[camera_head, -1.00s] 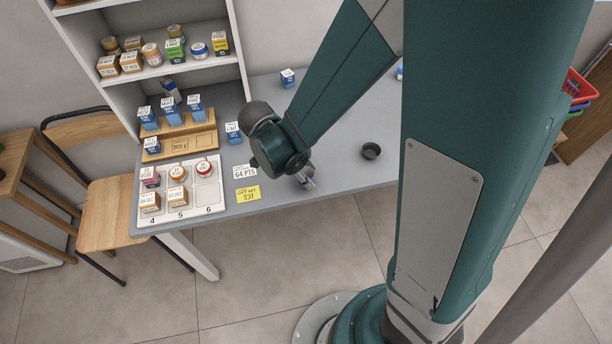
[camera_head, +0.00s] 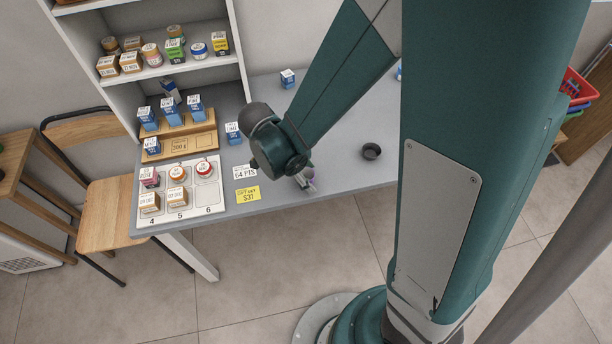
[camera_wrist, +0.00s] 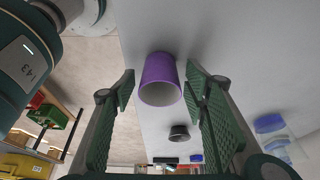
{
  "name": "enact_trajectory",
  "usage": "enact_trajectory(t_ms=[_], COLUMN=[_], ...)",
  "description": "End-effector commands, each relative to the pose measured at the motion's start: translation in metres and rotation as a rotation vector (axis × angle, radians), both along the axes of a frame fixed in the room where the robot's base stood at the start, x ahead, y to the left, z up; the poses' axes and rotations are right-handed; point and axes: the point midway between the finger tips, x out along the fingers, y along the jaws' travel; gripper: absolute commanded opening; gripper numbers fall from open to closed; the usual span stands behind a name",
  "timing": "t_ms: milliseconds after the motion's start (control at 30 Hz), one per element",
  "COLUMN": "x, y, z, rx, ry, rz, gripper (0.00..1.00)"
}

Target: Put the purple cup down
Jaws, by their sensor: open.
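The purple cup (camera_wrist: 158,72) shows between the two fingers of my gripper (camera_wrist: 161,90) in the wrist view. The fingers are spread, with a gap on each side of the cup, and neither visibly touches it.
A small dark bowl (camera_head: 371,151) stands to the right on the counter. A yellow price card (camera_head: 247,195) and a white card (camera_head: 245,171) lie to the left, beside a numbered tray (camera_head: 209,196) with jars and boxes. The counter's front edge is close.

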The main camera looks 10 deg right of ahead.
Motion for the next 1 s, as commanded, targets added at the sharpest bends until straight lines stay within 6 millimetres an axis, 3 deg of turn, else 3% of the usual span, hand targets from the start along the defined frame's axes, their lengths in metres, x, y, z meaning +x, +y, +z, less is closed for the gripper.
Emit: enact_trajectory(t_ms=[367,1000], x=[0.0,0.0], y=[0.007,0.04], z=[0.019,0.1], rx=[0.0,0.0], ry=[0.0,0.0], rz=[0.001,0.001], gripper=[0.45,0.45])
